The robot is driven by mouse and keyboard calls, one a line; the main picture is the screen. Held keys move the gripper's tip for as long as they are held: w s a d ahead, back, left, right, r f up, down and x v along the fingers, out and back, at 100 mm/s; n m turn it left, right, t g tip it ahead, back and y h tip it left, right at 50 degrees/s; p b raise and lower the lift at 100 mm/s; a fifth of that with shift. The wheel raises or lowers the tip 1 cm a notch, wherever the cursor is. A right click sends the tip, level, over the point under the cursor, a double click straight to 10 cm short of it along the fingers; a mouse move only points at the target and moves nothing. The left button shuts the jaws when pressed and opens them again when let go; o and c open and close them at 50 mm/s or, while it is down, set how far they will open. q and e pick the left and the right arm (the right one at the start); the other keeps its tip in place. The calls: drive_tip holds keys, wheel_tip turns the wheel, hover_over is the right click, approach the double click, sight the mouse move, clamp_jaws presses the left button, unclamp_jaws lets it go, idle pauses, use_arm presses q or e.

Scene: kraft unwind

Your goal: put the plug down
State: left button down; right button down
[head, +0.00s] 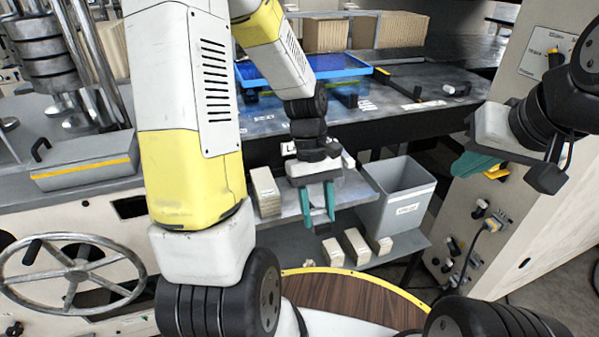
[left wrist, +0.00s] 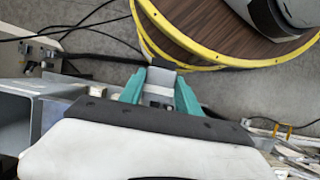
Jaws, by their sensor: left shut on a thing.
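My left gripper (head: 318,218) points down in the middle of the head view, in front of the low metal shelf. In the left wrist view its teal fingers (left wrist: 160,92) are shut on a small grey and white block, which I take to be the plug (left wrist: 158,82). The plug is hard to make out between the fingers in the head view. My right gripper (head: 478,163) is at the upper right, before the light cabinet. Its teal fingers are seen edge-on, so its opening is unclear.
A grey bin (head: 399,205) stands right of the left gripper. Pale boxes (head: 266,192) stand to its left, with several small ones (head: 356,245) below. A blue tray (head: 262,75) lies on the bench behind. The cabinet panel (head: 470,235) has sockets and a cabled connector (head: 492,224).

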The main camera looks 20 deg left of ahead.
use_arm(q)
drive_tip(key=w+a, duration=0.2)
drive_tip(key=w, duration=0.2)
drive_tip(key=w+a+f, duration=0.1)
drive_tip(key=w+a, duration=0.5)
drive_tip(key=w, duration=0.1)
drive_tip(key=shift+w+f, duration=0.25)
drive_tip(key=shift+w, duration=0.05)
drive_tip(key=shift+f, duration=1.7)
drive_tip(key=shift+f, duration=0.15)
drive_tip(key=c, duration=0.9)
unclamp_jaws()
drive_tip(key=shift+o, duration=0.2)
